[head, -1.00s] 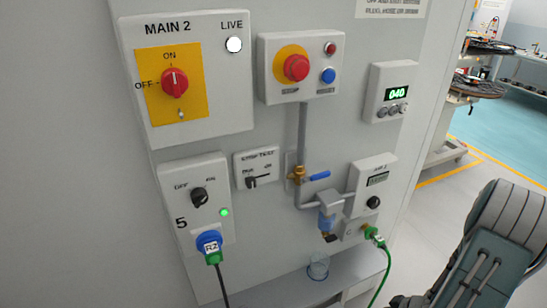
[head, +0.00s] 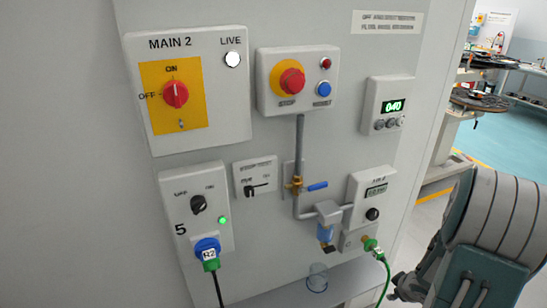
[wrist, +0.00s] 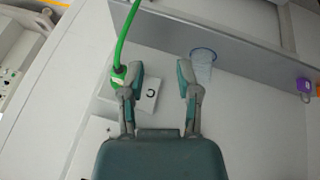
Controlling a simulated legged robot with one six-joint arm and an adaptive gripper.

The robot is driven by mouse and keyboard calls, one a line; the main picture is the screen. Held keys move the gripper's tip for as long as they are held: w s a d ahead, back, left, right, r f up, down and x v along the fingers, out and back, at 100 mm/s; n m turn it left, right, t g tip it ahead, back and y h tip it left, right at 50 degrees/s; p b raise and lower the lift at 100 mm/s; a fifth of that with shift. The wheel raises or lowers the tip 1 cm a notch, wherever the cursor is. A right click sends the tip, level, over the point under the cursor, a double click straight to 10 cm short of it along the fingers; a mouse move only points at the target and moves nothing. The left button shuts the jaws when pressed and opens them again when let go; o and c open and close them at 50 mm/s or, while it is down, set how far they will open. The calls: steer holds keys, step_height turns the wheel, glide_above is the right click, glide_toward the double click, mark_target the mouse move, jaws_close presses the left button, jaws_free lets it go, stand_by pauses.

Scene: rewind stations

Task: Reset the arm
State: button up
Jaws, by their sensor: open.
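My gripper (wrist: 160,85) is open and nothing is between its fingers in the wrist view. Its left finger overlaps the green hose (wrist: 125,38) and its green connector (wrist: 117,76) in the picture; I cannot tell whether they touch. In the head view my arm is at the lower right, with the gripper (head: 403,288) small and dark, right of the green connector (head: 371,246). That connector sits on the panel with its hose hanging down.
The grey cabinet carries the MAIN 2 switch (head: 175,95), a red stop button (head: 291,81), a 040 display (head: 394,106), a blue-handled valve (head: 316,187) and a blue R2 plug (head: 207,249). A clear cup (head: 317,278) stands on the ledge.

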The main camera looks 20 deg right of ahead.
steer(key=w+a+r+m+h, duration=0.2)
steer(key=a+r, duration=0.4)
steer(key=r, duration=0.4)
steer(key=w+a+r+m+h, duration=0.1)
steer(key=w+a+r+h, duration=0.1)
steer(key=a+r, duration=0.65)
steer(key=s+a+r+y, duration=0.3)
steer(key=s+a+r, duration=0.1)
steer(key=a, duration=0.5)
steer(key=s+a+r+y, duration=0.2)
steer(key=s+a+r, duration=0.3)
steer(key=s+a, duration=0.2)
steer(key=shift+a+r+m+y, duration=0.3)
steer(key=shift+a+y, duration=0.1)
steer(key=shift+a, duration=0.55)
steer(key=shift+d, duration=0.15)
